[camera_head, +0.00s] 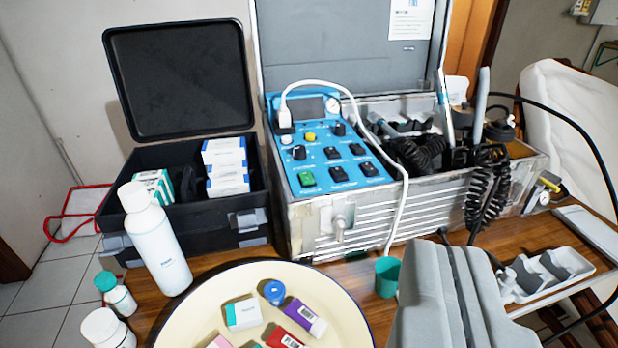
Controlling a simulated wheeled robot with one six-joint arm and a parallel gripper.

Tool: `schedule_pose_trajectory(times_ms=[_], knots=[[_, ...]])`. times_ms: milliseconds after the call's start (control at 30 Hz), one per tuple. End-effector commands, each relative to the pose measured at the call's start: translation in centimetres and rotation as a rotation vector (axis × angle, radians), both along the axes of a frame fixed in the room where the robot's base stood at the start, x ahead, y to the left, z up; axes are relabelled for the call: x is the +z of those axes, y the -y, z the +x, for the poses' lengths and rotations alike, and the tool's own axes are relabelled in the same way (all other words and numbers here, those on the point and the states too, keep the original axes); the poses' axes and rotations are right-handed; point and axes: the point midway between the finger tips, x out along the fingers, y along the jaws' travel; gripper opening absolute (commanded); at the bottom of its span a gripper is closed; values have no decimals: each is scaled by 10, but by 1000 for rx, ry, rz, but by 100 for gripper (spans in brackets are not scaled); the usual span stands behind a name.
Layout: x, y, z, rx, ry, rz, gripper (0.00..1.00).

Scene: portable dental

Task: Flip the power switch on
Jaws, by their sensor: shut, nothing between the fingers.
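The blue control panel (290,148) of the portable dental unit lies in its open metal case, left of centre. A green rocker switch (307,179) sits at the panel's near left corner. Several black switches (338,173) and knobs are beside and behind it. The labels are too small to read, and I cannot tell which way the green switch is tipped. My gripper (455,250) shows large and grey at the lower right. Its fingers are shut and empty, to the right of and nearer than the panel, apart from the switch.
A white cable (402,200) loops over the panel and down the case front. A metal latch (340,222) juts from the front. A small green cup (387,275), a cream basin (180,335) with boxes, and a white bottle (155,240) stand nearby. Black coiled hoses (485,195) hang at right.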

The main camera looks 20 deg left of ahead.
Motion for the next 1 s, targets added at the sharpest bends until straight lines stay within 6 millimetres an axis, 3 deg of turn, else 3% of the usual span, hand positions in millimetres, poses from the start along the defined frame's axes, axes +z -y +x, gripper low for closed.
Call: schedule_pose_trajectory(times_ms=[400,1000], knots=[[-3,-15,81,70,-227,-60,0],[-30,-54,193,260,-533,-139,0]])
